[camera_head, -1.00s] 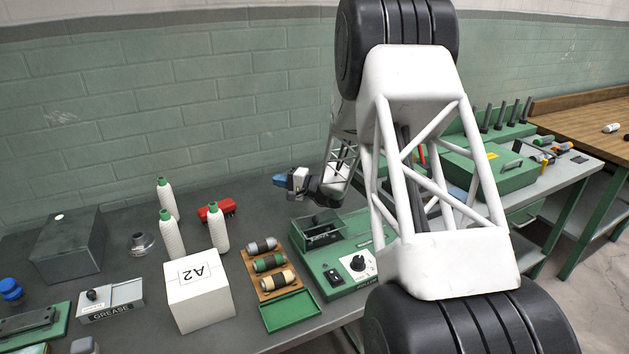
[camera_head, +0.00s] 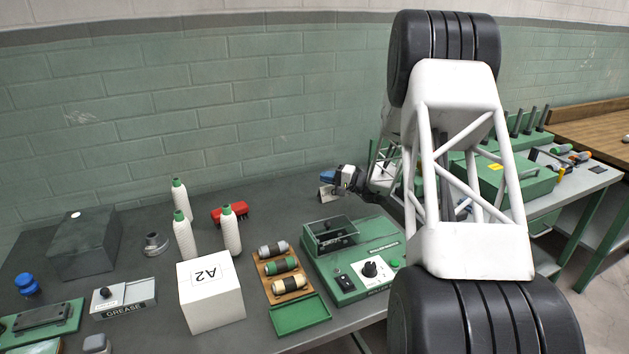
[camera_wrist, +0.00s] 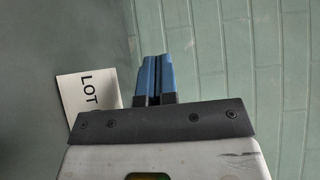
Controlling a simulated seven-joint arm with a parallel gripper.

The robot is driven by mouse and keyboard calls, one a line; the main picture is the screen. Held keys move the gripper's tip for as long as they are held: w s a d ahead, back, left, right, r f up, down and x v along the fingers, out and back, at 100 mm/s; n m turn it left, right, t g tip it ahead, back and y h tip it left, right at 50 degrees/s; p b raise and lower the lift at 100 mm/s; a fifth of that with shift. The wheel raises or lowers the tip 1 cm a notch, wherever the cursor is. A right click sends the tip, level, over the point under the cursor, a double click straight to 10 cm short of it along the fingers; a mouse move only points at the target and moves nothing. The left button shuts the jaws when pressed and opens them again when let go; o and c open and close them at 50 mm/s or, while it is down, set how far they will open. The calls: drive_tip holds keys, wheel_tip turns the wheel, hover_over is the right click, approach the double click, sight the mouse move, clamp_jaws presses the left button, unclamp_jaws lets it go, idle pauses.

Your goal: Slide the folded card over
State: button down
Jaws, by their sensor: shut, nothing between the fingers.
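The folded card (camera_wrist: 88,92) is pale, marked "LOT", and shows in the wrist view left of my fingers, its lower edge partly covered by the dark bar of my gripper (camera_wrist: 157,75). In the head view the card (camera_head: 326,192) stands on the bench by the green wall, just below my gripper (camera_head: 326,175). My blue fingers are shut with nothing between them. They are beside the card; I cannot tell whether they touch it.
The green machine with a clear cover (camera_head: 340,285) stands in front of the card. A red brush-like block (camera_head: 230,213) and several white bottles (camera_head: 184,235) are to the left. Bench between the red block and card is clear.

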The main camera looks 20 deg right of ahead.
sight(332, 186)
drive_tip(key=d+f, duration=0.1)
drive_tip(key=d, duration=0.2)
drive_tip(key=d+f, duration=0.3)
drive_tip(key=d, duration=0.2)
drive_tip(key=shift+d+f, duration=0.35)
drive_tip(key=shift+f, duration=0.05)
drive_tip(key=shift+a+f, duration=0.1)
drive_tip(key=shift+a, duration=0.4)
drive_tip(key=shift+a, duration=1.75)
drive_tip(key=shift+d, duration=0.15)
